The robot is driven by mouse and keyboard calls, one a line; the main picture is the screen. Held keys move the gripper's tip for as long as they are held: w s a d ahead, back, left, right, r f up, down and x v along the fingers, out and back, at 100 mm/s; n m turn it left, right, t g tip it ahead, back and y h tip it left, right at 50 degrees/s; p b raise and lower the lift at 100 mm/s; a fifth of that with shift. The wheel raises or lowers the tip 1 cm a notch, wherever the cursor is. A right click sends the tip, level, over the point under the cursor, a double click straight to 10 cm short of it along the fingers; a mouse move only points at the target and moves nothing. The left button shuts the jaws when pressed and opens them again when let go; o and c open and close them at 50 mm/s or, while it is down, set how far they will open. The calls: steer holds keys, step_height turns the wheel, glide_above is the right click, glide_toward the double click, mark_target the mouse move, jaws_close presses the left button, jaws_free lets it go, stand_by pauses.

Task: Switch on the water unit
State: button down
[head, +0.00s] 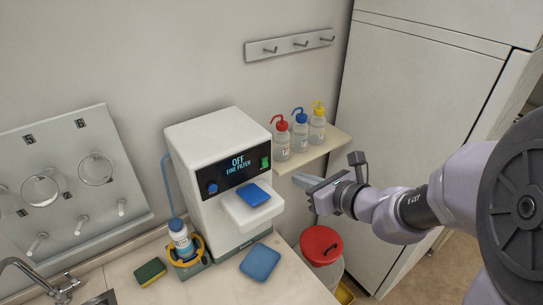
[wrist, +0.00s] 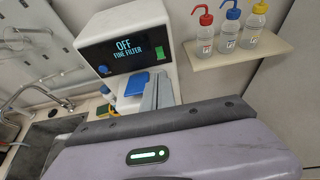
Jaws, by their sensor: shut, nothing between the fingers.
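The water unit (head: 215,140) is a white box on the counter against the wall. Its black display (head: 238,165) reads "OFF" and "FINE FILTER". A green rocker switch (head: 265,163) sits at the right end of the front panel and a blue knob (head: 213,187) at the left end. The wrist view also shows the display (wrist: 130,47), the green switch (wrist: 160,50) and the knob (wrist: 103,71). My gripper (head: 300,181) is shut and empty, to the right of the unit and apart from it. Its fingers (wrist: 158,92) point toward the unit's front in the wrist view.
A blue pad (head: 254,195) lies on the unit's front ledge, another (head: 260,262) on the counter. Wash bottles (head: 300,132) stand on a shelf (head: 325,150) near my gripper. A bottle (head: 180,238) stands left of the unit. A red-lidded bin (head: 320,245) is below my gripper.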

mark_target(265, 166)
steer(key=x, duration=1.4)
steer(key=shift+f+b, duration=0.1)
steer(key=shift+b, duration=0.2)
